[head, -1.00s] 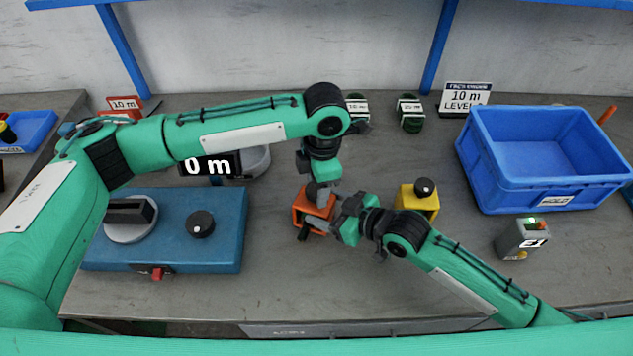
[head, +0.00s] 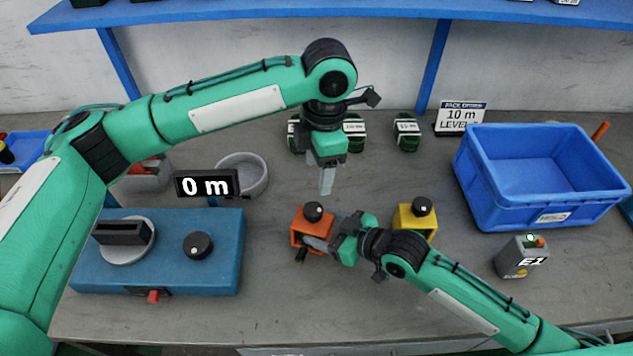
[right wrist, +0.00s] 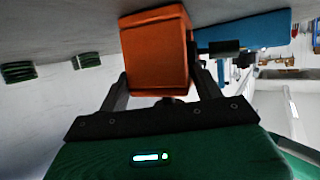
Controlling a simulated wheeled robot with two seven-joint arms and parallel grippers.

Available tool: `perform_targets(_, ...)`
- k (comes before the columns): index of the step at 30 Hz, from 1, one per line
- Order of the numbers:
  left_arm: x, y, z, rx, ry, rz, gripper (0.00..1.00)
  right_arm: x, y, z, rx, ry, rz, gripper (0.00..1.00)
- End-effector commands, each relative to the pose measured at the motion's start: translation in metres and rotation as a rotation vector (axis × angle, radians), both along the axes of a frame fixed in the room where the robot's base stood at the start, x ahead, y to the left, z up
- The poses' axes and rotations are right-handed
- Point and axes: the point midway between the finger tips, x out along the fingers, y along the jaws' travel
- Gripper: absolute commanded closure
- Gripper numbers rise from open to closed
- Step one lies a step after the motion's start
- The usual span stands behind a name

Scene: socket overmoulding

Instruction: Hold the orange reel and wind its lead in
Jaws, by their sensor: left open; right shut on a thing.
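The orange reel (head: 312,226) stands on the grey table, with a black knob (head: 313,211) on top and a dark handle low on its front. My right gripper (head: 312,243) is shut on the reel from the right. In the right wrist view the orange body (right wrist: 158,50) sits between the two fingers, with a black peg sticking out at its right. My left gripper (head: 326,182) is open and empty, above and behind the reel, clear of its knob. I cannot make out a lead at the reel.
A yellow reel (head: 416,222) stands to the right, close to my right arm. A blue crate (head: 540,220), a grey device marked E1 (head: 522,258), a blue machine (head: 160,275) with a "0 m" display (head: 207,185) and a grey bowl (head: 262,178) stand around. The front table is clear.

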Motion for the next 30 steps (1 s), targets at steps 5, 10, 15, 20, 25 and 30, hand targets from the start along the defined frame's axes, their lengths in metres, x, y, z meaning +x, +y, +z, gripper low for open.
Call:
perform_targets(5, 0.0006, -0.0006, 0.0097, 0.001, -0.001, 0.000, 0.39, 0.0002, 0.0001, 0.0008, 0.002, -0.001, 0.000, 0.56)
perform_targets(10, 0.0006, -0.0005, 0.0101, 0.001, 0.000, 0.000, 0.39, 0.0001, 0.0002, 0.0008, 0.002, -0.001, 0.000, 0.56)
perform_targets(15, 0.0006, -0.0005, 0.0099, 0.001, 0.000, 0.009, 0.39, 0.0002, 0.0002, 0.0009, 0.002, -0.001, 0.000, 0.56)
perform_targets(20, 0.0005, -0.0003, 0.0099, 0.005, -0.009, 0.111, 0.39, 0.0002, 0.0002, 0.0009, 0.002, -0.001, 0.000, 0.56)
perform_targets(25, 0.0005, 0.0001, 0.0099, 0.017, -0.027, 0.352, 0.39, 0.0002, 0.0002, 0.0009, 0.002, -0.001, 0.000, 0.56)
perform_targets(30, 0.0003, 0.0005, 0.0100, 0.028, -0.049, 0.631, 0.39, 0.0002, 0.0002, 0.0009, 0.002, -0.001, 0.000, 0.56)
